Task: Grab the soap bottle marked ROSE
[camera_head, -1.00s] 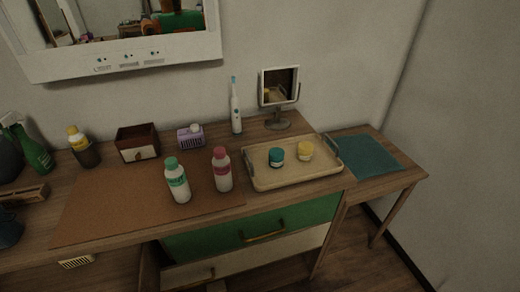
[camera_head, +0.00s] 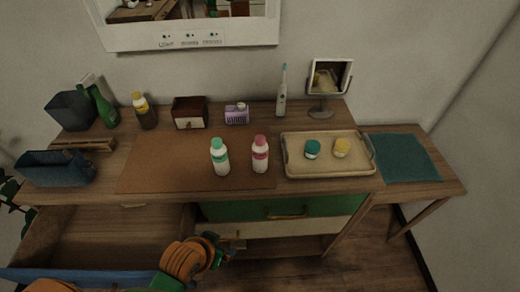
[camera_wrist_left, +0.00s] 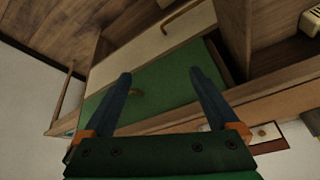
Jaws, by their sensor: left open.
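Two white soap bottles stand upright on the brown mat (camera_head: 160,165). One has a pink cap and pink label (camera_head: 260,155); the other, just left of it, has a green cap and green label (camera_head: 220,158). The label writing is too small to read, so I cannot tell by text which says ROSE. My left gripper (camera_head: 228,247) is low in front of the counter, below the bottles and apart from them. In the left wrist view its fingers (camera_wrist_left: 160,74) are spread with nothing between them, facing the green drawer front (camera_wrist_left: 165,88). My right gripper is not in view.
A tray (camera_head: 330,172) with two small jars stands right of the bottles. Behind the mat are a purple soap box (camera_head: 237,115), a small wooden box (camera_head: 190,113) and a toothbrush (camera_head: 282,95). The counter edge and drawers (camera_head: 290,208) lie between gripper and bottles.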

